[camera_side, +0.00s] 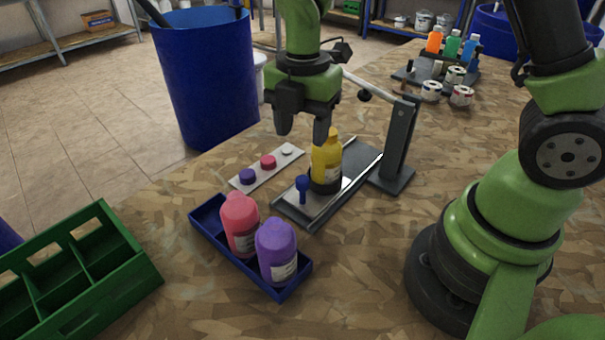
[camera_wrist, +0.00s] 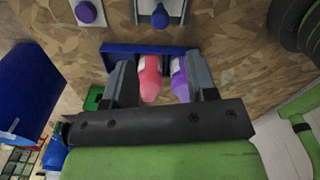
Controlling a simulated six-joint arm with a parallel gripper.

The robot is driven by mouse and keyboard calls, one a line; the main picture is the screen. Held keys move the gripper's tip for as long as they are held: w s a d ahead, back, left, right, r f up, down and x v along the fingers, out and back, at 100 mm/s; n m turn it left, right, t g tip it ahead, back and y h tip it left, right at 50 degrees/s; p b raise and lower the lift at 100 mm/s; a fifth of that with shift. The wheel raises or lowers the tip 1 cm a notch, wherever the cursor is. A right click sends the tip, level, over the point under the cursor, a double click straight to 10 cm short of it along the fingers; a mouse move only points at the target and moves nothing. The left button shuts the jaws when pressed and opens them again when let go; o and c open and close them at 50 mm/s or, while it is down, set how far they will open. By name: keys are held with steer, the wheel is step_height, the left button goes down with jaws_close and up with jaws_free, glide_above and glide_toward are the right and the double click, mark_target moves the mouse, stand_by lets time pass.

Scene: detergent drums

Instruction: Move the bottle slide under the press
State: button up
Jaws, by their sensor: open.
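The bottle slide is a plate with an upright blue knob (camera_side: 302,184) at its front end and a dark cup (camera_side: 325,186) behind it. A yellow bottle (camera_side: 328,160) stands upright in the cup. The slide lies on a grey railed base (camera_side: 358,161). The press has a dark grey upright post (camera_side: 399,140) and a lever (camera_side: 364,88) at the base's right. My gripper (camera_side: 304,134) is open and empty, above the table near the yellow bottle. The wrist view shows both fingers (camera_wrist: 160,85) spread and the blue knob (camera_wrist: 160,17) beyond them. The yellow bottle is not visible there.
A blue tray (camera_side: 209,225) holds a pink bottle (camera_side: 240,222) and a purple bottle (camera_side: 276,250) in front of the slide. A strip (camera_side: 279,165) with caps lies left. A green crate (camera_side: 122,243) stands front left, a blue drum (camera_side: 205,80) behind. Small bottles and cans stand back right.

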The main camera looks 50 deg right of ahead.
mark_target(303, 179)
step_height(303, 179, down, 10)
stand_by(0.5)
